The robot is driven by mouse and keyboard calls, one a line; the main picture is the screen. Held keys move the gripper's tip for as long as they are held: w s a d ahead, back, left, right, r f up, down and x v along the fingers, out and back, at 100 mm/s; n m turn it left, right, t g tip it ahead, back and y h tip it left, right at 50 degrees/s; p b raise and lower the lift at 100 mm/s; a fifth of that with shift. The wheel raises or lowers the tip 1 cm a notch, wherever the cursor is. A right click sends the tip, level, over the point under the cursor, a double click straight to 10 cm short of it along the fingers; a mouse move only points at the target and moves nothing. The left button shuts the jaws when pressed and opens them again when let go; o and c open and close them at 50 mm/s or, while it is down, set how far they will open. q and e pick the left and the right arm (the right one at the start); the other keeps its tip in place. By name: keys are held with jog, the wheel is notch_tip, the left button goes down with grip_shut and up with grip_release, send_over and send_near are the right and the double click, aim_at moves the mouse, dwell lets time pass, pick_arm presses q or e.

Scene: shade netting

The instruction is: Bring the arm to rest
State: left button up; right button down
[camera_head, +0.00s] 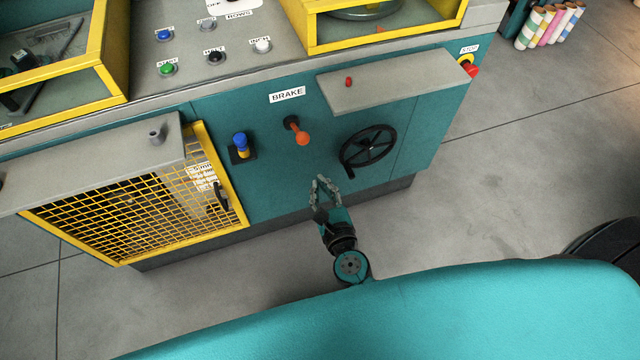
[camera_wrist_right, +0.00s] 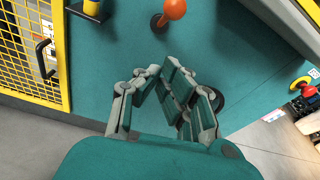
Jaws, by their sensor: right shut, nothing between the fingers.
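My right gripper (camera_head: 323,182) is in front of the lower teal panel of the machine (camera_head: 270,190), below the orange brake knob and left of the black handwheel. In the right wrist view its fingers (camera_wrist_right: 163,76) come together at the tips with nothing between them. It holds nothing and appears apart from the knob and handwheel. My left gripper is not in the head view.
The orange brake knob (camera_head: 301,136), blue-and-yellow knob (camera_head: 241,146) and handwheel (camera_head: 368,147) stick out from the panel. A grey ledge (camera_head: 390,82) juts out above the handwheel. A yellow mesh door (camera_head: 120,205) is at left. Bare floor (camera_head: 500,200) lies to the right.

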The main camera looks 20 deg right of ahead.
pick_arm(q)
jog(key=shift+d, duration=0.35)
pick_arm(e)
jog(key=shift+f, duration=0.1)
jog(key=s+f+n+g+y, duration=0.1)
jog(key=s+f+n+g, duration=0.1)
jog(key=s+f+n, duration=0.35)
jog(key=s+a+f+n+g+y, duration=0.1)
jog(key=s+f+n+g, duration=0.2)
jog(key=f+n, duration=0.6)
jog(key=s+f+n+g+y, duration=0.15)
jog(key=s+f+n, duration=0.3)
jog(key=f, duration=0.65)
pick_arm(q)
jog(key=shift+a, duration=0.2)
pick_arm(e)
jog(key=s+d+f+n+g+h, duration=0.1)
jog(key=s+d+f+n, duration=0.3)
jog(key=s, duration=0.4)
jog(key=s+d+f+n+g+h, duration=0.1)
jog(key=s+d+f+n+g, duration=0.3)
jog(key=s+n, duration=0.4)
jog(key=s+d+f+n+g+h, duration=0.1)
jog(key=s+d+f+n+g, duration=0.2)
jog(key=s+f+n, duration=0.2)
jog(key=s+f, duration=0.1)
jog(key=s, duration=0.1)
jog(key=shift+s+d+f+n, duration=0.35)
jog(key=shift+s+d+n, duration=0.05)
